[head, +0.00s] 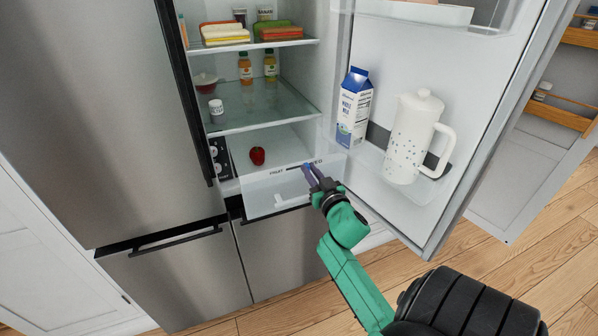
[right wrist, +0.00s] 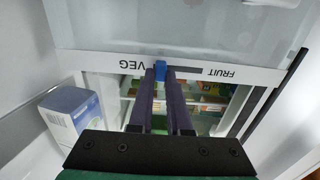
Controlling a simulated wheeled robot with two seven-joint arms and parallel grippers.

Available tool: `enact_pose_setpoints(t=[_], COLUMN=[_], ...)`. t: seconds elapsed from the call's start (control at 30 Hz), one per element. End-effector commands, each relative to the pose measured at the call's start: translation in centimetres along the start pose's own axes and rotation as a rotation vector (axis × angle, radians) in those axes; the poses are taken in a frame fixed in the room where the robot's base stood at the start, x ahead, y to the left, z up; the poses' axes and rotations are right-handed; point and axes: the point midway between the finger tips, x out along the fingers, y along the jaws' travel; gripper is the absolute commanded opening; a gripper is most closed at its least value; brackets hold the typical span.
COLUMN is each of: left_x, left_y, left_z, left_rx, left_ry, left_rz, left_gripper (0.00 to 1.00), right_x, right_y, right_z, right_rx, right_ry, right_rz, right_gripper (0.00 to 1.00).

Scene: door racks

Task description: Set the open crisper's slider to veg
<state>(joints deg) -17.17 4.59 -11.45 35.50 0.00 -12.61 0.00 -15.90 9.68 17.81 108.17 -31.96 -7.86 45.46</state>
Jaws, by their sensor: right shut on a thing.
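The open crisper (head: 262,201) is a clear drawer pulled out low in the fridge, with a white strip along its front top edge. The strip reads FRUIT on the left and VEG on the right in the head view. The small blue slider (right wrist: 160,68) sits at the VEG end of the dark slot (right wrist: 186,70); the slot runs from it toward FRUIT. My right gripper (head: 309,170) is at the strip, its dark fingers (right wrist: 160,80) shut on the slider. In the head view the fingers hide the slider. My left gripper is not in view.
A red apple (head: 257,155) shows behind the crisper's front. The open door at right holds a milk carton (head: 354,107) and a white pitcher (head: 412,140), close to my right arm. Glass shelves (head: 262,105) with food are above. The floor in front is clear.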

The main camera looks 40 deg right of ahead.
Motion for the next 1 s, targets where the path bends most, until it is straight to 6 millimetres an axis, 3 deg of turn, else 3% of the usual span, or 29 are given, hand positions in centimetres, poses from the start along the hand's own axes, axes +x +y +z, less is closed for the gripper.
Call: enact_pose_setpoints(t=[0.3,0.33,0.4,0.77,0.87,1.0], left_x=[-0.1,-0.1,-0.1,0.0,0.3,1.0], left_y=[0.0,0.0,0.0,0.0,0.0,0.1], left_z=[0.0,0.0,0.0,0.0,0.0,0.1], left_rx=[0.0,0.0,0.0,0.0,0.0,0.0], left_ry=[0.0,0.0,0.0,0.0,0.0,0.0], left_rz=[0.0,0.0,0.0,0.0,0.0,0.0], left_gripper=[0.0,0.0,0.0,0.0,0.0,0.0], right_x=[0.0,0.0,0.0,-0.4,-1.6,-5.0], right_y=[0.6,0.6,0.6,0.5,0.5,0.5], right_z=[0.1,0.1,0.0,0.1,0.2,0.5], right_rx=[0.001,0.001,0.001,0.001,0.001,0.003], right_ry=[-0.001,-0.001,-0.001,0.0,-0.001,-0.004], right_rz=[0.004,0.004,0.003,0.001,0.0,0.002], right_gripper=[0.0,0.27,0.47,0.47,0.47,0.47])
